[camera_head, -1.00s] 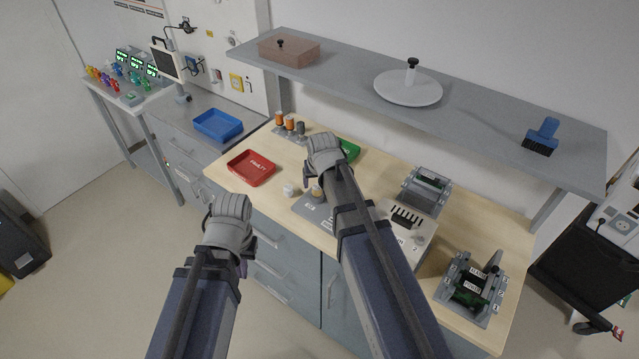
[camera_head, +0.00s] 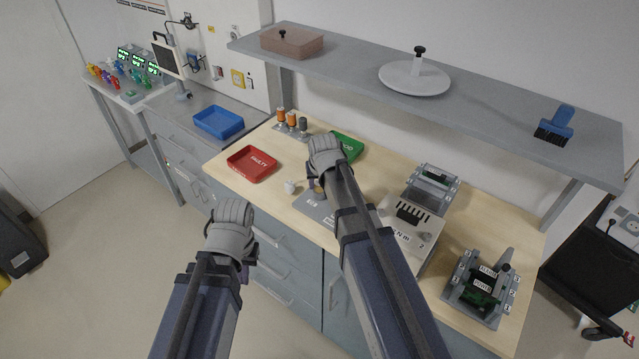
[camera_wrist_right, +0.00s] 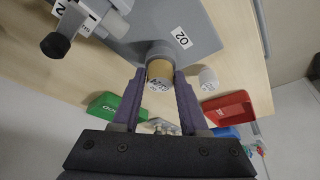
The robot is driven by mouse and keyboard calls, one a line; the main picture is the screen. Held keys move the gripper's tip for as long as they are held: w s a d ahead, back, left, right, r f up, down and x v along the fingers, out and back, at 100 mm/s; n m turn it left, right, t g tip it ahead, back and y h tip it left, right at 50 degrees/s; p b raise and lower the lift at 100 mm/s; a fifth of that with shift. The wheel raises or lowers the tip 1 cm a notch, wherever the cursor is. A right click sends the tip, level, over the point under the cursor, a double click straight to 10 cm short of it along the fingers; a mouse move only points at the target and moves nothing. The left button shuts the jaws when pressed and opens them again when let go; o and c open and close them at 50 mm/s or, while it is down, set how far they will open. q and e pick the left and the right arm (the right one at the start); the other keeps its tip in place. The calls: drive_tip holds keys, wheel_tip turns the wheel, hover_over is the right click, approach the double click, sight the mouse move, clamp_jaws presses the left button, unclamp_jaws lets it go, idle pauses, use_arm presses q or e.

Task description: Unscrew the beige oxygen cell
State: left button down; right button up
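The beige oxygen cell (camera_wrist_right: 160,73) sits in a round grey socket on the grey plate marked O2 (camera_wrist_right: 185,18). My right gripper (camera_wrist_right: 161,76) has its purple fingers on both sides of the cell, and no gap shows between them and it. In the head view the cell (camera_head: 318,186) is a small patch below my right wrist, which hides most of it. The plate (camera_head: 315,207) lies near the bench's front edge. My left gripper (camera_head: 249,266) hangs in front of the bench, away from the cell; its fingers are mostly hidden.
A white cylinder (camera_head: 290,187) stands left of the plate. The red FAULTY tray (camera_head: 240,172) is further left, and the green GOOD tray (camera_head: 354,145) is behind my right wrist. Capped cells (camera_head: 291,119) stand at the back. A grey device (camera_head: 427,232) is to the right. A shelf (camera_head: 350,82) overhangs the bench.

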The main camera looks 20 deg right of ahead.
clamp_jaws()
idle(0.6)
drive_tip(key=n+y, duration=0.1)
drive_tip(key=n, duration=0.1)
drive_tip(key=n+y, duration=0.1)
drive_tip(key=n, duration=0.2)
drive_tip(key=shift+d, duration=0.2)
drive_tip(key=shift+n, duration=0.5)
drive_tip(key=shift+w, duration=0.1)
